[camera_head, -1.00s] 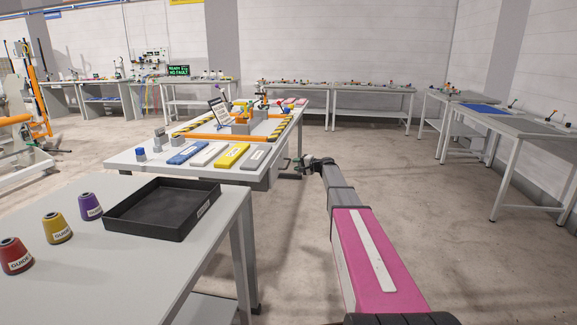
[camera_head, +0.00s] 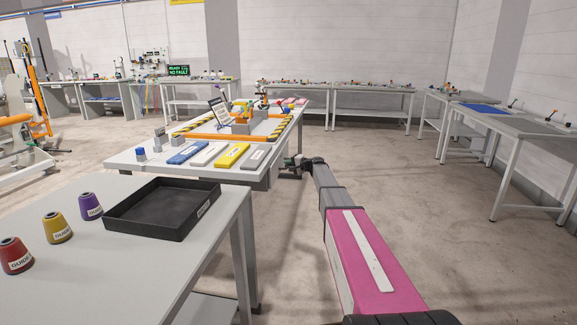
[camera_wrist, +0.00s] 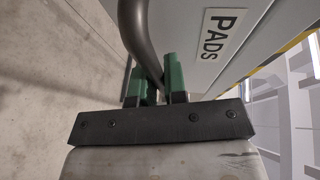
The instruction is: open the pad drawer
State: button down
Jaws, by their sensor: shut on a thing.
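The pad drawer (camera_wrist: 200,60) shows in the wrist view as a grey front with a "PADS" label (camera_wrist: 221,33). Its dark curved handle (camera_wrist: 142,36) runs down between the green fingers of my gripper (camera_wrist: 156,82), which are shut on it. In the head view my gripper (camera_head: 289,169) is at the right side of the middle table (camera_head: 130,164), just below the tabletop. The drawer is small and partly hidden there, and I cannot tell how far it stands out.
The near table (camera_head: 120,262) on the left holds a black tray (camera_head: 150,228) and several cones (camera_head: 57,228). Coloured pads (camera_head: 233,156) lie on the middle table. Open floor (camera_head: 420,220) lies to the right of my arm.

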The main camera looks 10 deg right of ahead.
jog(key=s+d, duration=0.4)
jog(key=d, duration=0.9)
jog(key=s+d, duration=0.4)
jog(key=d, duration=0.9)
jog(key=shift+s+d, duration=0.2)
jog(key=shift+s, duration=0.1)
jog(key=c, duration=1.2)
grip_release()
jog(key=shift+d, duration=0.1)
jog(key=v, duration=1)
jog(key=shift+s+d, duration=0.25)
jog(key=shift+s, duration=0.05)
